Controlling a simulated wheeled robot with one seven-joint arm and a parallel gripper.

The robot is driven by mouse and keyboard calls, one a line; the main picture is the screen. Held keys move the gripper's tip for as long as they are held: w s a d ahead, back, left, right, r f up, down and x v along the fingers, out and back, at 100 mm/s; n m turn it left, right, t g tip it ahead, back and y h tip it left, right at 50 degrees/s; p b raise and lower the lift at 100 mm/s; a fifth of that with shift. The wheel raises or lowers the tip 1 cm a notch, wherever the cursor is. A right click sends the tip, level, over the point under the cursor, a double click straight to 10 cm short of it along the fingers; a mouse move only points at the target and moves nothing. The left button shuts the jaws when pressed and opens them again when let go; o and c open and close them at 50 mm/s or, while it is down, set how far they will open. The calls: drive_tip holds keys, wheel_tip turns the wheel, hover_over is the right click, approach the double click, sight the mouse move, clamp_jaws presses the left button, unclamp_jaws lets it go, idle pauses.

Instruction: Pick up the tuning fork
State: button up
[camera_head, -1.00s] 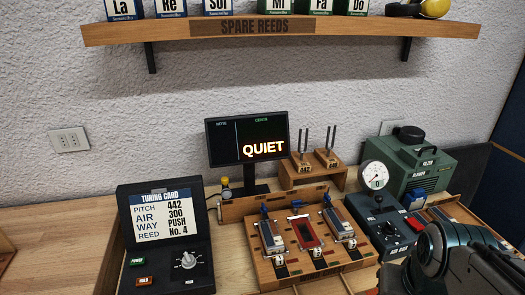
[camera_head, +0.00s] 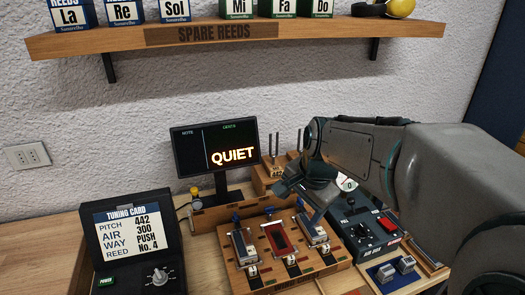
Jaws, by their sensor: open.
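Two dark two-pronged tuning forks stand upright on small wooden blocks at the back, right of the monitor. The left fork (camera_head: 275,145) shows its prongs clear of my arm. The right fork (camera_head: 299,140) shows only in part, as my arm covers the area beside it. My gripper (camera_head: 298,202) is open, in front of the forks and above the wooden reed board (camera_head: 238,283). It appears empty and apart from both forks.
A monitor (camera_head: 215,148) reading "QUIET" stands left of the forks. A shelf (camera_head: 285,33) of reed boxes hangs above.

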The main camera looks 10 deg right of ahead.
drive_tip(key=w+d+r+m+p, duration=0.1)
drive_tip(key=w+r+m+p, duration=0.15)
drive_tip(key=w+m, duration=1.1)
drive_tip(key=m+t+p, duration=0.1)
drive_tip(key=m+p, duration=0.1)
drive_tip(key=m, duration=0.7)
approach(275, 166)
drive_tip(key=shift+m, duration=0.25)
drive_tip(key=p+x, duration=0.2)
drive_tip(key=x, duration=0.7)
drive_tip(key=shift+a, duration=0.1)
drive_tip(key=shift+s, duration=0.1)
drive_tip(key=c, duration=1.2)
